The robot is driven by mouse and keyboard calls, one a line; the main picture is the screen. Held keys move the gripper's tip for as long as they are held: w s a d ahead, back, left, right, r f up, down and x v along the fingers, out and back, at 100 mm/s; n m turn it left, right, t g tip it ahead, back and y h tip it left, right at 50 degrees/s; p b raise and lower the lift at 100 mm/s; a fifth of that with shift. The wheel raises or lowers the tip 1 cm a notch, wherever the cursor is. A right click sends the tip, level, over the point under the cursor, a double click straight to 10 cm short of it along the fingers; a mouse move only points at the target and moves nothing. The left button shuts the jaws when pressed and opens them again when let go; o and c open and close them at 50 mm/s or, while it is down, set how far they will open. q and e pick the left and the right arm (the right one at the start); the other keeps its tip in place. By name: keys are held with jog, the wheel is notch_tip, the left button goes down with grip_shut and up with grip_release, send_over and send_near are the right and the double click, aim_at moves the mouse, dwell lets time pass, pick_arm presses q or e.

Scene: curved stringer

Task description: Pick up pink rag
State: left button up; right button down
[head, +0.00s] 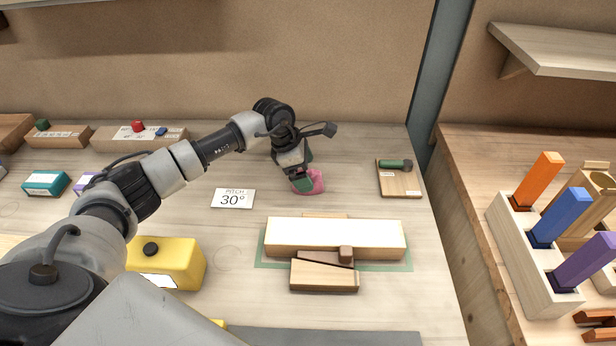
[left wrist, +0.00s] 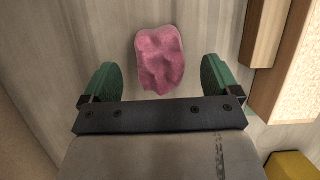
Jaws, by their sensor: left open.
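A crumpled pink rag (head: 317,183) lies on the wooden table, right of the pitch card in the head view. In the left wrist view the rag (left wrist: 160,59) sits ahead of the fingertips, roughly centred between them. My left gripper (left wrist: 160,78) is open, with its two green finger pads apart and nothing between them. In the head view my left gripper (head: 303,181) hangs over the rag and hides part of it. I cannot tell the exact height above the table. My right gripper is not in view.
A pale block (head: 335,237) with wooden pieces lies in front of the rag. A "PITCH 30°" card (head: 232,198) lies left of it, and a small board with a green-handled tool (head: 398,180) lies right. A yellow box (head: 172,262) stands near my arm.

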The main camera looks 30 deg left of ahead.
pick_arm(q)
jog(key=shift+x, duration=1.15)
jog(key=c, duration=1)
jog(key=shift+r, duration=0.2)
